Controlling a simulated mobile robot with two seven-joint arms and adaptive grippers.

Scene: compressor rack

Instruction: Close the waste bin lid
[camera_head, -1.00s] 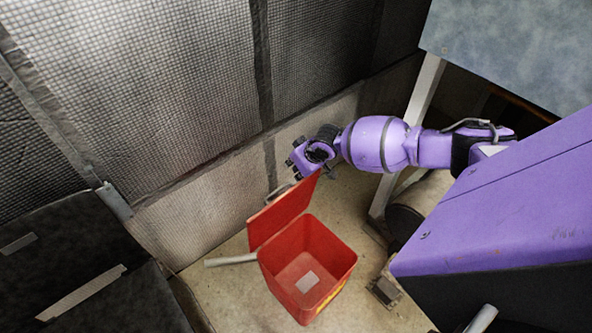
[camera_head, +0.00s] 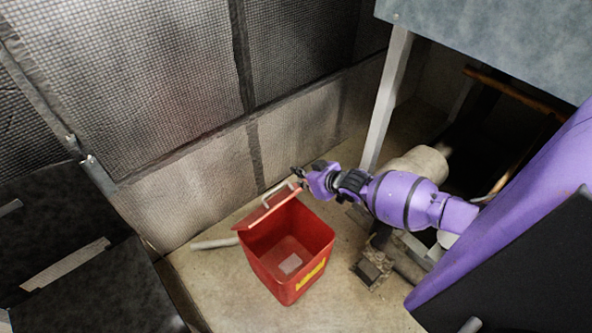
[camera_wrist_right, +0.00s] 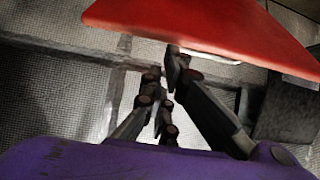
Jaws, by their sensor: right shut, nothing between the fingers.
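The red waste bin (camera_head: 312,240) stands on the floor with its mouth open and a pale label inside. Its red lid (camera_head: 266,211) is hinged at the back left and tilts up, partly open. My right gripper (camera_head: 297,172) is just behind the lid's raised edge, at its upper right end, near the wire handle. In the right wrist view the lid (camera_wrist_right: 215,28) spans the top, and the shut, empty fingers (camera_wrist_right: 168,85) are close below its edge. I cannot tell whether they touch it. My left gripper is not in view.
A quilted wall panel (camera_head: 190,190) rises behind the bin. Dark boxes (camera_head: 80,270) stand at left, and a pale pipe (camera_head: 213,243) lies by the bin. A metal post (camera_head: 388,100) and rack machinery (camera_head: 372,268) are at right. Floor in front of the bin is clear.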

